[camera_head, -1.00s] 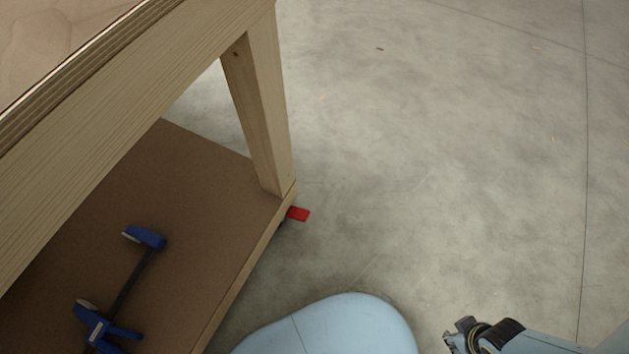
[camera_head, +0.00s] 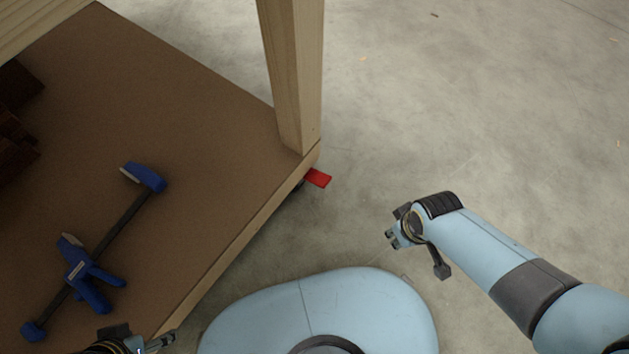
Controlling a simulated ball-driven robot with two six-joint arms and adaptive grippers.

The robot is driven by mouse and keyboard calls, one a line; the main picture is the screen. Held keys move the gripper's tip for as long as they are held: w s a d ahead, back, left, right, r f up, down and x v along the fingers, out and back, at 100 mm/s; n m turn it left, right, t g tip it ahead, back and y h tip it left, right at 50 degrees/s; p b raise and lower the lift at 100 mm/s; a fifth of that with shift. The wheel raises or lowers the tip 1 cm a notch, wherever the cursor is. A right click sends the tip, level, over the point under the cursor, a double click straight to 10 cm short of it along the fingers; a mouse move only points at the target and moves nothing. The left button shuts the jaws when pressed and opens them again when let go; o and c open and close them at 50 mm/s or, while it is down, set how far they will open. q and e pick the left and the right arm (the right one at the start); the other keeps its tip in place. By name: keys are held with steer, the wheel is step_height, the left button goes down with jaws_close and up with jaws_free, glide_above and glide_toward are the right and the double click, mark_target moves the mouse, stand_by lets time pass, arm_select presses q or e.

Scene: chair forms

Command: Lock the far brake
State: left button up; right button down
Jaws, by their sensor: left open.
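A red brake pedal (camera_head: 319,178) sticks out from under the corner of the wooden workbench's lower shelf (camera_head: 215,130), beside a wooden leg (camera_head: 296,85). Its caster is mostly hidden under the shelf; whether the pedal is up or down I cannot tell. My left gripper (camera_head: 150,341) is open at the bottom edge, partly cut off, by the shelf's front edge and well short of the pedal. My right gripper (camera_head: 391,236) is above the floor, to the right of and nearer than the pedal, apart from it.
A blue and black bar clamp (camera_head: 118,218) lies on the lower shelf. Dark brown blocks (camera_head: 15,125) sit at the shelf's left.

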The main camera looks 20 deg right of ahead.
arm_select(q)
steer(key=w+d+r+b, duration=0.1)
steer(key=w+r+b, duration=0.2)
steer(key=r+b, duration=0.2)
steer(key=w+d+r+t+b, duration=0.1)
steer(key=w+d+r+b, duration=0.1)
steer(key=r+b, duration=0.3)
step_height(320, 180, up, 3)
steer(key=shift+w+d+f+h, duration=0.15)
steer(key=shift+w+d+h, duration=0.15)
steer(key=shift+w, duration=0.4)
arm_select(e)
steer(key=w+a+n, duration=0.2)
steer(key=w+a, duration=0.3)
steer(key=w, duration=0.6)
steer(key=w+a+n+y, duration=0.1)
steer(key=w+a, duration=0.4)
steer(key=w, duration=0.7)
steer(key=shift+n, duration=0.9)
steer(key=shift+f, duration=0.15)
